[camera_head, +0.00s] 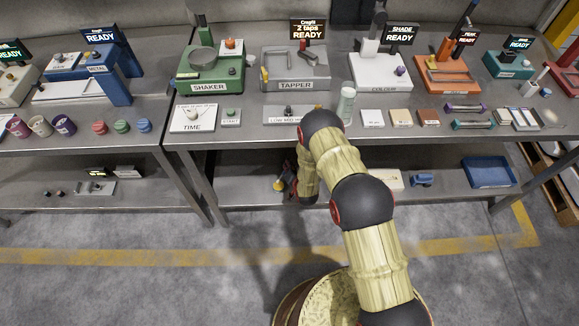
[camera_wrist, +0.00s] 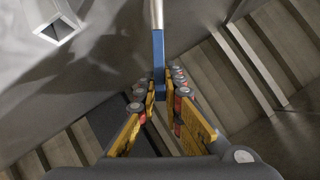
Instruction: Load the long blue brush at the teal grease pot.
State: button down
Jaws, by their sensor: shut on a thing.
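My gripper (camera_wrist: 160,88) is shut on a long blue handle (camera_wrist: 158,52), which I take to be the brush. A pale, metal-looking part (camera_wrist: 153,14) runs from it past the top edge of the wrist view, so its far end is out of sight. In the head view my gripper (camera_head: 283,183) is low in front of the lower shelf, partly behind my arm, and the brush cannot be made out there. I cannot pick out the teal grease pot for sure. A teal device (camera_head: 510,62) stands at the back right of the bench.
The upper bench (camera_head: 250,139) carries a green shaker (camera_head: 209,72), a grey tapper (camera_head: 296,72) and an orange device (camera_head: 447,75). A pale jar (camera_head: 346,103) stands behind my arm. A blue tray (camera_head: 488,172) lies on the lower shelf. The floor in front is clear.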

jog(key=shift+r+p, duration=0.9)
jog(key=shift+r, duration=0.85)
